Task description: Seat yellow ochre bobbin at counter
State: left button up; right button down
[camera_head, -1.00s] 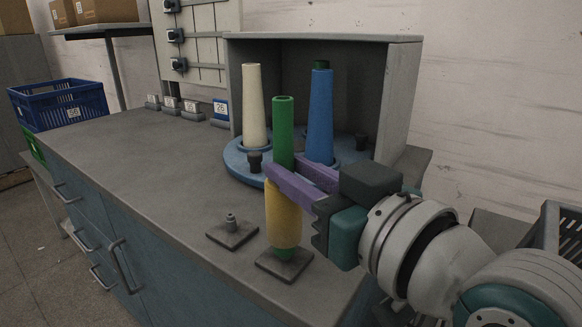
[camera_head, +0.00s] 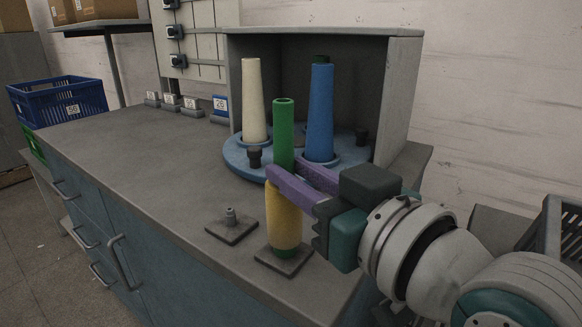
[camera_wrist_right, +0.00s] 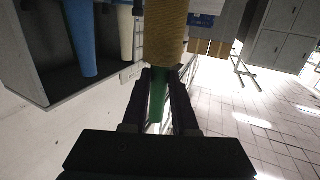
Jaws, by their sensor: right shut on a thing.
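The yellow ochre bobbin (camera_head: 284,218) is wound on a green tube and stands upright at the counter's front right corner, over a dark square base plate (camera_head: 268,262). Its lower green end meets the plate; whether it sits over a peg is hidden. My right gripper (camera_head: 290,184) has purple fingers shut around the green tube above the yarn. In the right wrist view the green tube lies between the fingers (camera_wrist_right: 160,90), with the ochre yarn (camera_wrist_right: 165,35) beyond. My left gripper is not in view.
A second base plate (camera_head: 232,231) with a bare peg is just left. Behind, a blue turntable (camera_head: 235,160) in a grey open box (camera_head: 398,100) carries a cream cone (camera_head: 255,100) and a blue cone (camera_head: 320,115). The counter's left part (camera_head: 130,150) is clear.

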jog(key=c, duration=0.6)
grip_release()
jog(key=p+v, duration=0.1)
jog(key=v, duration=0.9)
jog(key=shift+r, duration=0.1)
